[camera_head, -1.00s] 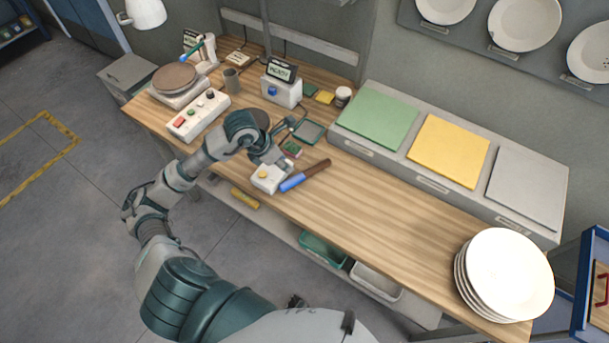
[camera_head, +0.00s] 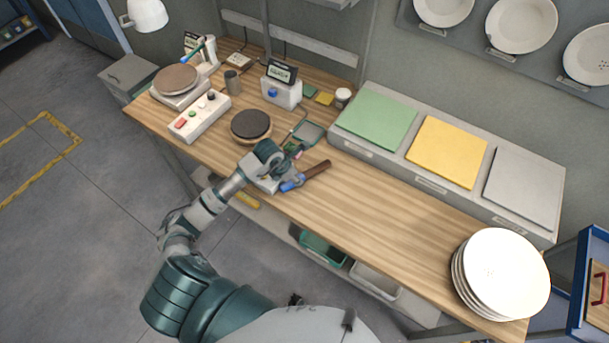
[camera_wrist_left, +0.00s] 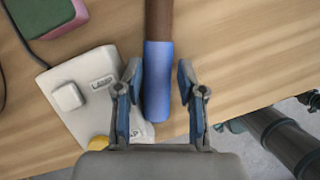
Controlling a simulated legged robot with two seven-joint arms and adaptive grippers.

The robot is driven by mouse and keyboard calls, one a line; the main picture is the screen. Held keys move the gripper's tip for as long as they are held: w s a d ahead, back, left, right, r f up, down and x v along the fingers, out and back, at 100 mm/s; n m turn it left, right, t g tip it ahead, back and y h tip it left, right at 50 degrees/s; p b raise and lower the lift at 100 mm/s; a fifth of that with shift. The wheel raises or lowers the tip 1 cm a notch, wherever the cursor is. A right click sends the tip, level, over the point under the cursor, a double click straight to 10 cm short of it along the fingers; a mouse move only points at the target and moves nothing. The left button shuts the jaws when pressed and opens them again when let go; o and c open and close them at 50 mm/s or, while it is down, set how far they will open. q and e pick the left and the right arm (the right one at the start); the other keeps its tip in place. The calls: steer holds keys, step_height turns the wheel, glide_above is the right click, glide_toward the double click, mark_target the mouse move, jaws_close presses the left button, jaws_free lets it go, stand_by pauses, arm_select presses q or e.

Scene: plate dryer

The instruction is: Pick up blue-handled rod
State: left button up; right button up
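The rod has a blue handle (camera_wrist_left: 158,85) and a brown shaft (camera_wrist_left: 159,18) and lies on the wooden table. In the head view its brown part (camera_head: 317,169) points to the upper right and the blue end (camera_head: 290,186) is partly behind my gripper. My left gripper (camera_head: 290,178) is over the blue end. In the left wrist view its fingers (camera_wrist_left: 158,85) are open, one on each side of the blue handle, with a gap on both sides. I cannot tell the height above the table. My right gripper is not in view.
A white switch box (camera_wrist_left: 78,90) sits just left of the handle in the wrist view. A green and pink block (camera_wrist_left: 50,14) is beyond it. A stack of plates (camera_head: 500,275) stands at the table's right end. The table between is clear.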

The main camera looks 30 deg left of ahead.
arm_select(q)
steer(key=shift+x, duration=1.1)
steer(key=shift+a, duration=0.3)
steer(key=c, duration=0.5)
jaws_close()
steer(key=shift+d, duration=0.1)
